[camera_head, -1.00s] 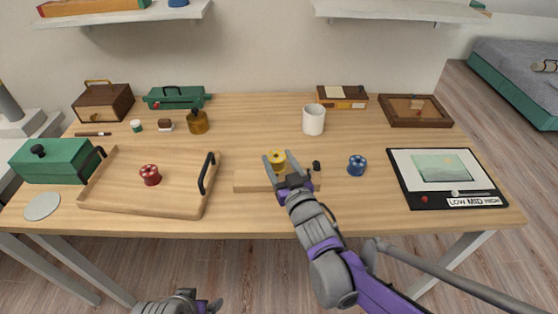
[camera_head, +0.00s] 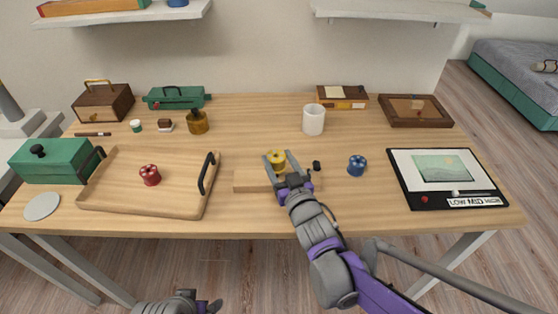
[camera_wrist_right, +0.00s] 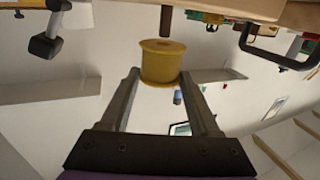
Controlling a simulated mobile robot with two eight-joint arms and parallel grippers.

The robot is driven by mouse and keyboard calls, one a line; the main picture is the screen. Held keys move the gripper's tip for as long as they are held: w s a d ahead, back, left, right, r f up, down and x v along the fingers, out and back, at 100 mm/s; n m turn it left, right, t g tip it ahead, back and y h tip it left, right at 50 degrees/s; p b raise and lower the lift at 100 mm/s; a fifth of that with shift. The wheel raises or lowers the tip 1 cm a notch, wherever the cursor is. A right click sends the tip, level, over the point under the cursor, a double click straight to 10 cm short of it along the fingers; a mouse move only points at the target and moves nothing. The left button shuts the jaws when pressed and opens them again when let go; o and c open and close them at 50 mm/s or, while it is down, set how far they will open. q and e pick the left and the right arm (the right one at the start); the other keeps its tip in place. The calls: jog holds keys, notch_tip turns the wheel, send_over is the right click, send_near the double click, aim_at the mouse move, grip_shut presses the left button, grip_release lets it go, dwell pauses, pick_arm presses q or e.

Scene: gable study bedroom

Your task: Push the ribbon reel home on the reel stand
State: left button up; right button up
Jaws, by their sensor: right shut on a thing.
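The yellow ribbon reel (camera_head: 277,158) is upright between the fingers of my right gripper (camera_head: 275,164), above the reel stand, a light wooden board (camera_head: 250,181) near the table's front edge. In the right wrist view, which looks upside down, the right gripper (camera_wrist_right: 162,82) is shut on the reel (camera_wrist_right: 162,62). A brown peg (camera_wrist_right: 166,20) shows on the stand side of the reel, in line with it. My left gripper (camera_head: 205,305) is at the bottom edge, away from the table, mostly out of frame.
A small black piece (camera_head: 316,165) is at the stand's right end. A white mug (camera_head: 313,120) stands behind.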

jog(key=shift+f+b, duration=0.5)
jog(key=shift+f, duration=0.1)
jog(key=o, duration=1.4)
jog(key=shift+o, duration=0.2)
jog(key=shift+s, duration=0.15)
jog(key=v, duration=1)
jog(key=shift+s+d, duration=0.2)
jog(key=shift+s, duration=0.05)
